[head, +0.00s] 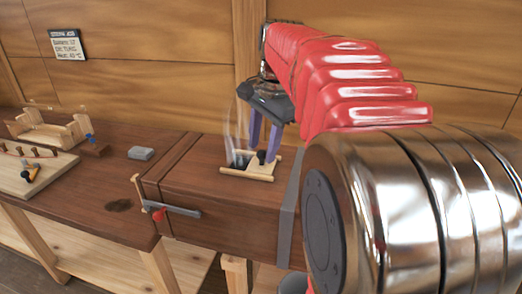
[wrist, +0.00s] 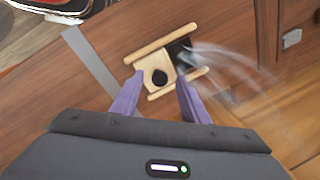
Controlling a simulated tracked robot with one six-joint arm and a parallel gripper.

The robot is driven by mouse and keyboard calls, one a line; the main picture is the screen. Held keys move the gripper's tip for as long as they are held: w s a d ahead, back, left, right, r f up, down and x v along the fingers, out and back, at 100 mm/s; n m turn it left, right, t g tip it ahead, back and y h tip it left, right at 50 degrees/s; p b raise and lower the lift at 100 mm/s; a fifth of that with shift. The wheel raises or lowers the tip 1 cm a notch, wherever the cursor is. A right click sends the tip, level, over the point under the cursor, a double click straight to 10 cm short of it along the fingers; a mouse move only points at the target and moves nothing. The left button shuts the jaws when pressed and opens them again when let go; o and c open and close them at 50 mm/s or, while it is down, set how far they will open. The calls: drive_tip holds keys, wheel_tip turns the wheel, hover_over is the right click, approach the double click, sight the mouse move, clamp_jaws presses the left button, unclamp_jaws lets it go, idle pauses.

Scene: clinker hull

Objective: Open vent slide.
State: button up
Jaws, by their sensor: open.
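The vent slide (head: 264,170) is a pale wooden plate with a black knob (head: 262,155), on top of the brown wooden box (head: 215,187). In the wrist view the slide (wrist: 147,84) sits between two pale rails (wrist: 160,43), with its knob (wrist: 160,77) facing up. A dark opening (wrist: 180,48) shows beside the plate, partly uncovered, and thin steam rises from it. My gripper (head: 263,150) is over the slide with its purple fingers apart. In the wrist view my gripper (wrist: 157,104) has the knob ahead of and between its fingertips; contact cannot be told.
A grey block (head: 141,153) lies on the bench (head: 105,185). Wooden jigs (head: 50,130) stand at far left. A plank wall with a small sign (head: 67,45) rises behind. The box top left of the slide is clear.

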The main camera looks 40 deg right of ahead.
sight(266, 172)
wheel_tip(266, 172, up, 12)
drive_tip(key=s, duration=0.2)
drive_tip(key=shift+s+f, duration=0.15)
drive_tip(key=shift+f, duration=0.05)
drive_tip(key=shift+d, duration=0.1)
idle(0.4)
drive_tip(key=s+a+f+n+t, duration=0.1)
drive_tip(key=s+a+f+n, duration=0.5)
drive_tip(key=a+f+n, duration=0.2)
drive_tip(key=s+a+f+n+t, duration=0.2)
drive_tip(key=s+a+f+n, duration=0.4)
drive_tip(key=a+f, duration=0.6)
wheel_tip(266, 172, down, 3)
drive_tip(key=n, duration=0.2)
drive_tip(key=shift+s+a+n, duration=0.2)
drive_tip(key=shift+n, duration=0.2)
drive_tip(key=shift+c, duration=0.2)
idle(0.3)
